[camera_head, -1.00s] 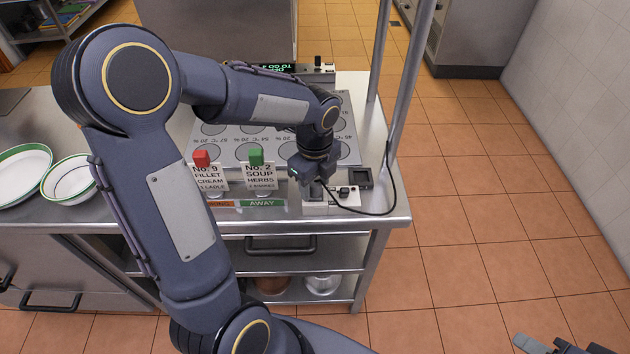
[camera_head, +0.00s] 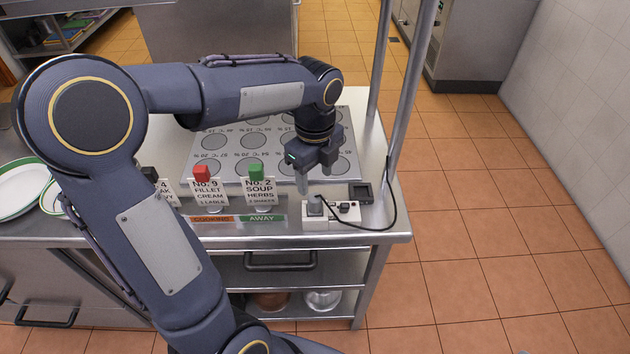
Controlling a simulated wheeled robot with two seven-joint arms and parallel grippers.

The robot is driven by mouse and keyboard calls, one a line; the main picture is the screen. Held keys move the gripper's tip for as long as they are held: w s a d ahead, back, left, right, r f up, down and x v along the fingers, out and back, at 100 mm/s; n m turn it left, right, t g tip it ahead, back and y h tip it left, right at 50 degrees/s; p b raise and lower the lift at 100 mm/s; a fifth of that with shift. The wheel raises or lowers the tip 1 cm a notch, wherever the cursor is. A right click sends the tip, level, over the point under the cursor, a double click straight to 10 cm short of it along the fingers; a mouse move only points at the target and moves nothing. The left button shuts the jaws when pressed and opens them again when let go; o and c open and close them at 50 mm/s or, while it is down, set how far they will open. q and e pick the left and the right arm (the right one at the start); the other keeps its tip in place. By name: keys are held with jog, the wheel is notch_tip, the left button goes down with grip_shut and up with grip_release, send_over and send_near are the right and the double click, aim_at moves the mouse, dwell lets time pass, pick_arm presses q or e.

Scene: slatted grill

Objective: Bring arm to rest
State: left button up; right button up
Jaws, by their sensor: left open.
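My left arm comes in from the left and reaches over the steel counter (camera_head: 265,238). My left gripper (camera_head: 313,188) points down above the counter's right part. It is open and empty, just above and behind the white power strip (camera_head: 330,212), which has a grey plug (camera_head: 315,205) in it. My right gripper does not show, apart from a possible tiny piece at the bottom edge.
A black cable and upright steel posts (camera_head: 400,100) stand at the right. White plates (camera_head: 18,190) lie at the left.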

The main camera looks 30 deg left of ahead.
pick_arm(q)
jog(key=shift+s, duration=0.1)
dwell(0.4)
jog(key=s+d+n+t+h, duration=0.2)
jog(key=s+n, duration=0.6)
jog(key=n, duration=0.3)
jog(key=s+d+n+t+h, duration=0.1)
jog(key=s+d+n+t, duration=0.1)
jog(key=s+n, duration=0.6)
jog(key=n+t, duration=0.1)
jog(key=n, duration=0.2)
jog(key=shift+s+r+n+t+h, duration=0.3)
jog(key=shift+s+h, duration=0.05)
jog(key=shift+h, duration=0.05)
